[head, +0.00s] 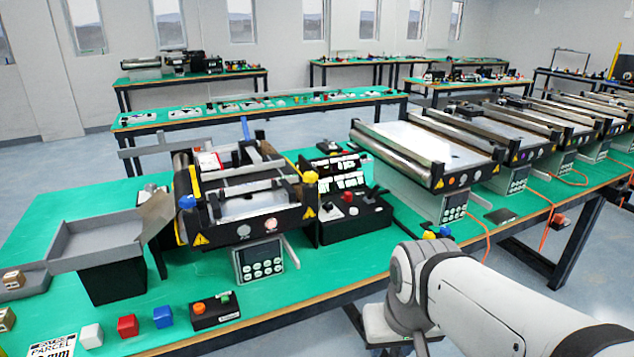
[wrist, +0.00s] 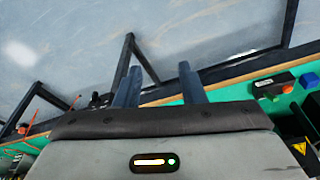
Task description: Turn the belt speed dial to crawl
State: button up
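The nearest mini conveyor (head: 250,205) stands on the green bench in the head view. Its front panel carries two small round fittings, a left one (head: 243,231) and a right one (head: 271,226); I cannot tell which is the speed dial or read any setting. A keypad unit (head: 262,262) sits below them. In the wrist view my gripper (wrist: 160,69) has its two dark fingers apart with nothing between them. It points over the floor beside the bench edge, away from the conveyor panel. In the head view the fingers cannot be made out.
A red cube (head: 127,325), a blue cube (head: 163,316) and a button box (head: 214,310) lie along the front edge. A black control box (head: 350,212) stands right of the conveyor. A grey chute (head: 95,238) is at left. More conveyors line the right.

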aim_at(328, 206)
jog(key=u, duration=0.05)
jog(key=i, duration=1.05)
